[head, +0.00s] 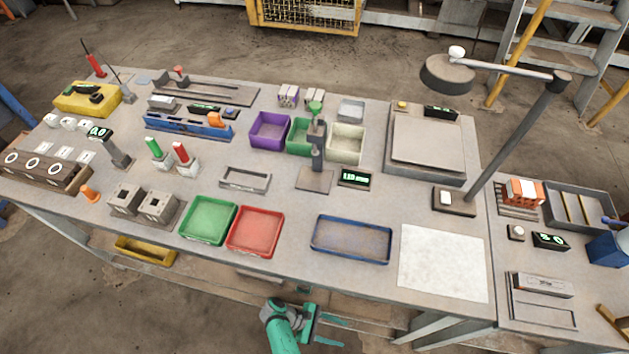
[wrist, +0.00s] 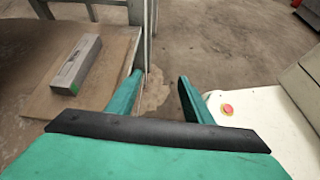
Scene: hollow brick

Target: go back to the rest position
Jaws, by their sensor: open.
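My gripper (head: 309,322) is low in the head view, in front of the bench's near edge and clear of the bench top. In the wrist view, its two teal fingers (wrist: 158,95) stand apart with nothing between them. Bare floor shows beyond the gap. Two grey blocks with square openings (head: 142,204) stand at the left of the bench top, well away from my gripper.
The bench top (head: 290,200) carries green (head: 208,220), red (head: 255,231) and blue (head: 351,239) trays along its front. A lamp (head: 447,74) rises at the right. In the wrist view, a grey bar (wrist: 76,64) lies on a low board left of my fingers.

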